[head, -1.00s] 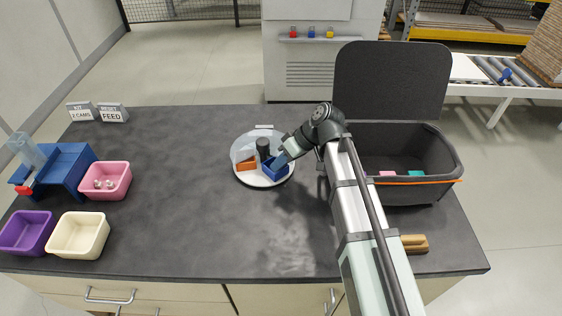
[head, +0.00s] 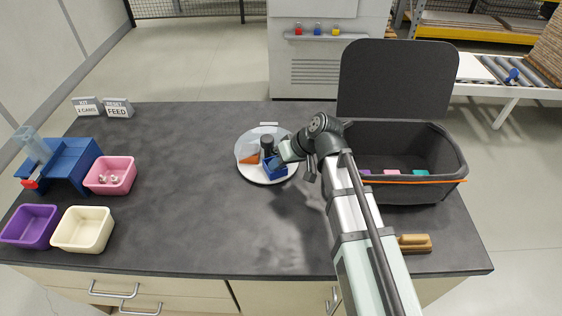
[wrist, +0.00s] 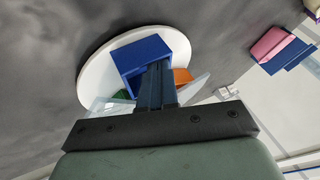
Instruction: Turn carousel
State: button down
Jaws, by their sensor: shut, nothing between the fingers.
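The carousel (head: 247,170) is a round white disc on the dark worktop, near the middle of the head view. It carries a blue box (head: 276,169), an orange piece (head: 250,159), a clear divider and a black upright post (head: 267,144). In the wrist view the carousel (wrist: 92,76) fills the upper middle, with the blue box (wrist: 136,55) at the fingers, the orange piece (wrist: 183,77) and a green piece (wrist: 122,94) beside it. My gripper (wrist: 156,70) is shut and empty. Its tips overlap the blue box; I cannot tell whether they touch.
A dark open-lidded crate (head: 440,190) stands right of the arm, with a wooden-handled tool (head: 414,243) before it. Pink (head: 110,176), cream (head: 82,231) and purple (head: 28,227) bins and a blue feeder (head: 66,167) stand at left. The worktop between is clear.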

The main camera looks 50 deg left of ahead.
jog(key=s+m+t, duration=0.1)
jog(key=s+a+m+t, duration=0.1)
jog(key=m, duration=0.1)
jog(key=shift+y, duration=0.4)
jog(key=shift+s+a, duration=0.2)
jog(key=shift+a, duration=0.1)
jog(key=shift+s, duration=0.1)
jog(key=shift+r, duration=0.1)
jog(key=s+v, duration=0.1)
jog(key=v, duration=0.8)
jog(key=shift+w+d+r, duration=0.25)
jog(key=shift+d+r, duration=0.05)
jog(key=shift+w, duration=0.1)
